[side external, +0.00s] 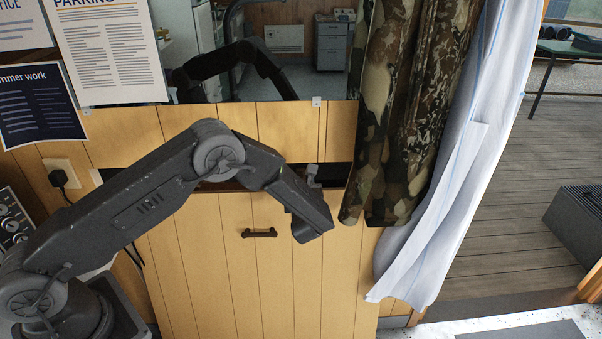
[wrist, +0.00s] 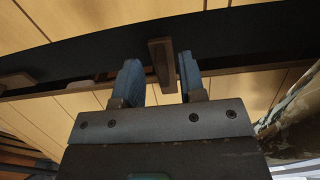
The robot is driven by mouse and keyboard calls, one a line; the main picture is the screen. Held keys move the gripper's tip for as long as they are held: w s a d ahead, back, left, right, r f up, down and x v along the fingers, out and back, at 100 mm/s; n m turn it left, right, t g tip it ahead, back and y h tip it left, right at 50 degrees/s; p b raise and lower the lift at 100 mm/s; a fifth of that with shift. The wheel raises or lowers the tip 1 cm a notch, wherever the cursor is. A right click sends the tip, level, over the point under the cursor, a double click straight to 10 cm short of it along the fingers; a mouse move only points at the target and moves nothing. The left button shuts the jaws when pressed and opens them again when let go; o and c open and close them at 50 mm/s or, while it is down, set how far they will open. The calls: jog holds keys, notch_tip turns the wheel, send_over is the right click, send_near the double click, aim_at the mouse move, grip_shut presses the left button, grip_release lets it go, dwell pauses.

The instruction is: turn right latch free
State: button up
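The right latch, a short brown wooden bar (wrist: 161,66), stands near upright in the wrist view in front of a dark strip. My gripper (wrist: 160,78) has its two blue fingers apart, one on each side of the bar. A clear gap shows on the left and a narrow one on the right; I cannot tell whether the right finger touches. Another brown piece (wrist: 18,81) at the left edge may be the other latch. In the side view my wrist end is in front of the wooden panel (side external: 330,265), and the fingertips and latch cannot be made out surely.
A dark handle (side external: 259,232) is on the panel below a dark slot (side external: 336,172). A camouflage coat (side external: 405,110) and a white cloth (side external: 440,220) hang close to the right of my wrist. A mirror (side external: 265,55) is above. A plug (side external: 59,176) is at left.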

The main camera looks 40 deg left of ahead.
aim_at(301, 172)
jog(key=shift+x, duration=2.35)
grip_shut()
